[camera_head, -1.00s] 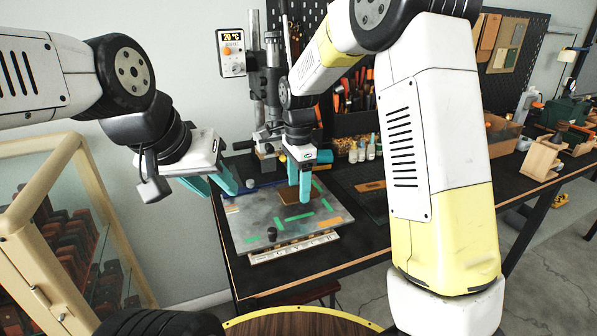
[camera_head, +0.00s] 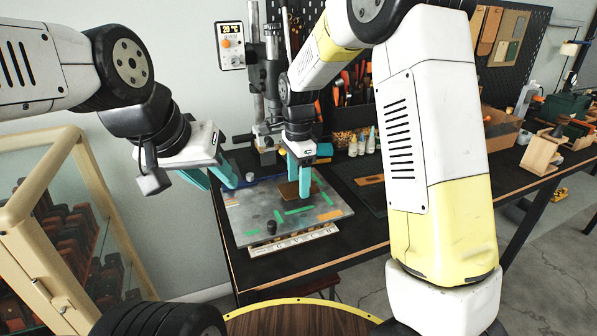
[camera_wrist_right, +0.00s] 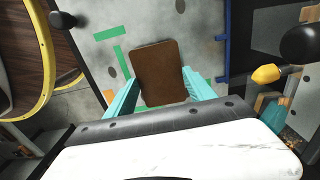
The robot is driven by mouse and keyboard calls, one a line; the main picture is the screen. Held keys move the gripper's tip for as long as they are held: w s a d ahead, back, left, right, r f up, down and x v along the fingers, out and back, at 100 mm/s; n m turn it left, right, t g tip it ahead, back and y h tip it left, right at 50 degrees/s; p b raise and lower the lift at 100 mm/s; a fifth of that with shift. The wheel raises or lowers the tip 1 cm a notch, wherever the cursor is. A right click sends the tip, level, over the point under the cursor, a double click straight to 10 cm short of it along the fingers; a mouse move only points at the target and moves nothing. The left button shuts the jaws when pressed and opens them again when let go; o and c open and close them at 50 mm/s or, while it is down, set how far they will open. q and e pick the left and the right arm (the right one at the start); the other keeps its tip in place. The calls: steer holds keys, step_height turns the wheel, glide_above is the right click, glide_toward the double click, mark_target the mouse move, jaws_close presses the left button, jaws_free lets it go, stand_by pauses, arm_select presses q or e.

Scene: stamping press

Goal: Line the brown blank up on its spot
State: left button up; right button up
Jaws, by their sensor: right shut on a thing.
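The brown blank (camera_head: 287,190) lies on or just above the grey metal plate (camera_head: 245,225), toward its far side; I cannot tell if it touches. It also shows in the right wrist view (camera_wrist_right: 159,72) as a dark brown rounded rectangle, slightly tilted in the picture. My right gripper (camera_head: 299,192) points down with its teal fingers shut on the blank's sides; the fingers also show in the wrist view (camera_wrist_right: 160,97). Green tape marks (camera_wrist_right: 105,57) lie on the plate beside the blank. My left gripper (camera_head: 217,181) is open and empty, above the plate's left edge.
Behind the plate stand the press column (camera_head: 258,65) and small bottles (camera_head: 362,144). A glass-sided cabinet (camera_head: 75,225) is at the left.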

steer(key=shift+f, duration=1.05)
steer(key=o, duration=1.2)
steer(key=shift+c, duration=0.8)
steer(key=shift+r, duration=0.15)
steer(key=shift+r, duration=3.4)
